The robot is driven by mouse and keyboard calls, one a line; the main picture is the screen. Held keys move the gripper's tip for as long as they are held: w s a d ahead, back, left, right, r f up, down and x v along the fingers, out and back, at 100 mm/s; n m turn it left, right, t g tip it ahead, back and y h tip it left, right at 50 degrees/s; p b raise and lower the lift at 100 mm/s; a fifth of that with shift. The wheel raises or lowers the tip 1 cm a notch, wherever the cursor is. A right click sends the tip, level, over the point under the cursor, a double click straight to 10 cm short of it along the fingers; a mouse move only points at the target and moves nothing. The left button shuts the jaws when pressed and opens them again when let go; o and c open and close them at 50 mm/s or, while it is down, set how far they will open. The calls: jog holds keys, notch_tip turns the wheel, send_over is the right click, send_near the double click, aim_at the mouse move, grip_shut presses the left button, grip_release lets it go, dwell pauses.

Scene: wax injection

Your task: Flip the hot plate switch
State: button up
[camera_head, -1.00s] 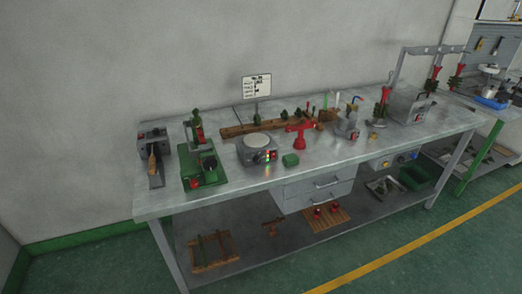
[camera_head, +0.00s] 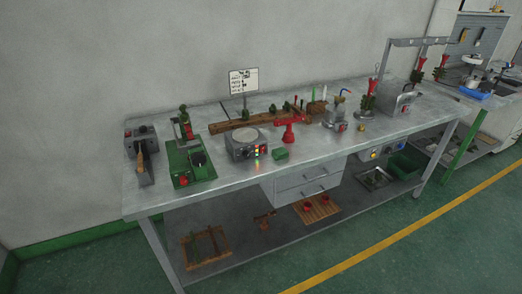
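The hot plate (camera_head: 248,145) is a grey box with a round pale top, standing near the front edge of the workbench (camera_head: 300,158), left of its middle. Its front panel (camera_head: 260,151) shows small lit red, orange and green spots. The switch itself is too small to make out for certain. A small green block (camera_head: 280,154) sits just right of the hot plate. My gripper is not in view.
Left of the hot plate stands a green machine (camera_head: 190,160) with a red knob, then a grey unit (camera_head: 141,142). A red stand (camera_head: 291,131) is to its right. Drawers (camera_head: 308,180) hang below. Green floor with a yellow line (camera_head: 400,222) is open in front.

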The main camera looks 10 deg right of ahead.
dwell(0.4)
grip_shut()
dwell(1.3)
